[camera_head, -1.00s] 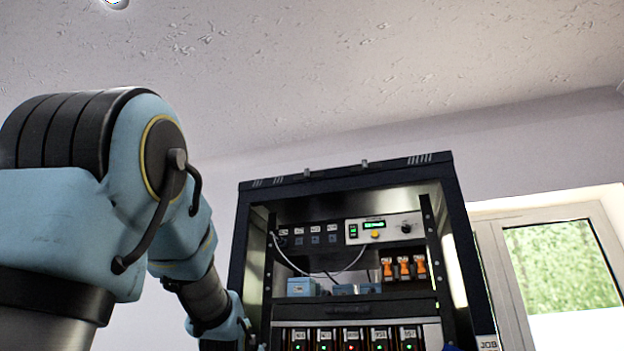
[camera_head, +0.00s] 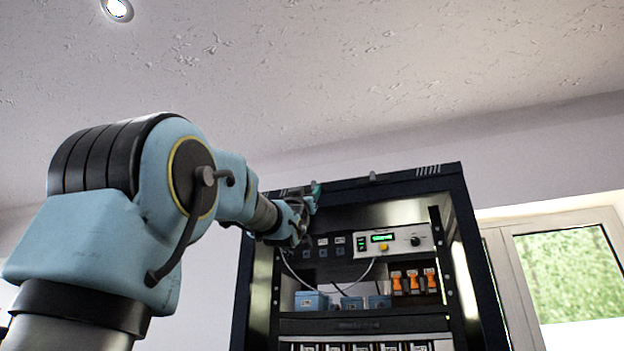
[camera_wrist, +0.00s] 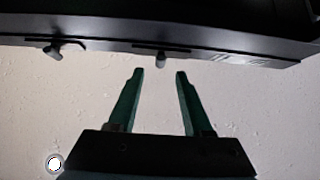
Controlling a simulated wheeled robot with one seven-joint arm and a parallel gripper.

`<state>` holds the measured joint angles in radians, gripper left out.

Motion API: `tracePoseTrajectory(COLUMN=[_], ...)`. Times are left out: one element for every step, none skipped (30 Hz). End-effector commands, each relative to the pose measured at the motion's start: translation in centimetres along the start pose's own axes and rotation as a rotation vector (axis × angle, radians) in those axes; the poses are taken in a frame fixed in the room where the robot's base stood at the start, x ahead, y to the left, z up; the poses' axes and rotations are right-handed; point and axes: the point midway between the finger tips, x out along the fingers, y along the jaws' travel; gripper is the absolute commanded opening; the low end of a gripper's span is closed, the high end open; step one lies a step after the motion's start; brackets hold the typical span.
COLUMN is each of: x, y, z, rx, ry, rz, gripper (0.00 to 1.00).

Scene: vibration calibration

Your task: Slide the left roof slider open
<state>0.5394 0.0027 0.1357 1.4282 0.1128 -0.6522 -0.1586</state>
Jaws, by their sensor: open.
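My gripper (camera_head: 312,190) is at the upper left front edge of the dark cabinet (camera_head: 462,255). In the wrist view, its two green fingers (camera_wrist: 160,73) are apart with nothing between them. The left roof slider's small grey knob (camera_wrist: 161,60) lies just beyond the fingertips, roughly centred between them. In the head view my gripper covers that spot, and I cannot make the left knob out clearly. The right roof slider's knob (camera_head: 372,176) stands on the roof edge farther right. It also shows at the left of the wrist view (camera_wrist: 54,50), whose picture appears upside down.
Below the roof, the cabinet holds a control panel (camera_head: 390,240), orange-and-white parts (camera_head: 414,281) and blue boxes (camera_head: 311,301). A window (camera_head: 565,270) is at the right. The space above the roof edge is free up to the ceiling (camera_head: 300,80).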

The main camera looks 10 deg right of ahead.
Motion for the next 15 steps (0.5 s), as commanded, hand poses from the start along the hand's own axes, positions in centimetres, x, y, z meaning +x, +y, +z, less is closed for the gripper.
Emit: tracePoseTrajectory(x=[1.4, 1.8, 2.4, 2.8, 3.1, 3.5, 3.7, 3.9, 4.2, 4.3, 4.4, 4.5, 4.5, 4.5, 4.5], y=[0.0, 0.0, 0.0, 0.0, 0.0, -0.1, -0.1, -0.1, -0.1, -0.1, -0.1, -0.1, -0.1, -0.1, -0.1], z=[-0.4, -0.3, -0.3, -0.3, -0.3, -0.2, -0.1, -0.1, -0.1, -0.1, -0.1, 0.0, 0.0, 0.0, 0.1], rx=[0.000, 0.000, 0.000, 0.000, 0.000, 0.000, 0.000, 0.000, 0.000, 0.000, 0.000, 0.000, 0.000, 0.000, 0.000], ry=[-0.001, -0.002, -0.002, -0.001, -0.001, -0.002, -0.002, -0.002, -0.001, -0.001, -0.001, -0.001, -0.001, -0.001, -0.001], rz=[0.000, 0.000, 0.000, -0.001, -0.001, -0.001, -0.001, -0.001, -0.001, -0.001, -0.001, -0.001, -0.001, -0.001, -0.001], gripper=[0.50, 0.50, 0.50, 0.50, 0.50, 0.50, 0.50, 0.50, 0.50, 0.50, 0.50, 0.50, 0.50, 0.50, 0.50])
